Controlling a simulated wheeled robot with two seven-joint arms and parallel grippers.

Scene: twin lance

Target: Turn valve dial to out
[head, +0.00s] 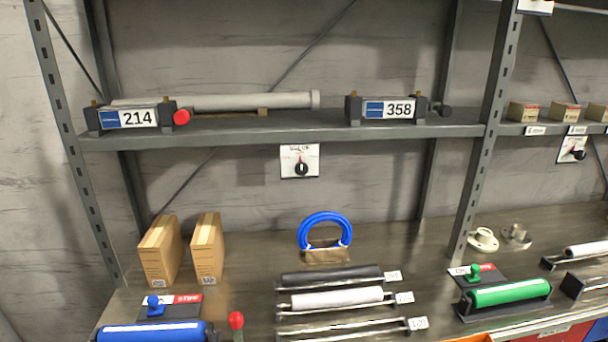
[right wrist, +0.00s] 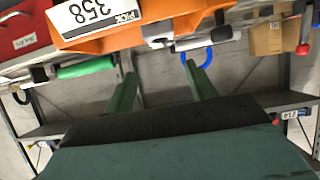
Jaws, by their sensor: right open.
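The valve dial (head: 301,168) is a black round knob on a white plate, fixed below the front edge of the grey shelf, near the middle of the head view. A small red mark shows just above the knob. The print on the plate is too small to read fully, and I cannot tell its setting. A second similar dial plate (head: 572,150) hangs under the shelf at the far right. My right gripper (right wrist: 160,75) shows in the right wrist view with two green fingers apart and nothing between them. Neither gripper shows in the head view.
The shelf (head: 330,131) carries holders labelled 214 (head: 138,119) and 358 (head: 389,110). On the bench below stand two cardboard boxes (head: 161,252), a blue ring (head: 325,224) and several rollers (head: 337,298). The space directly before the dial is clear in the head view.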

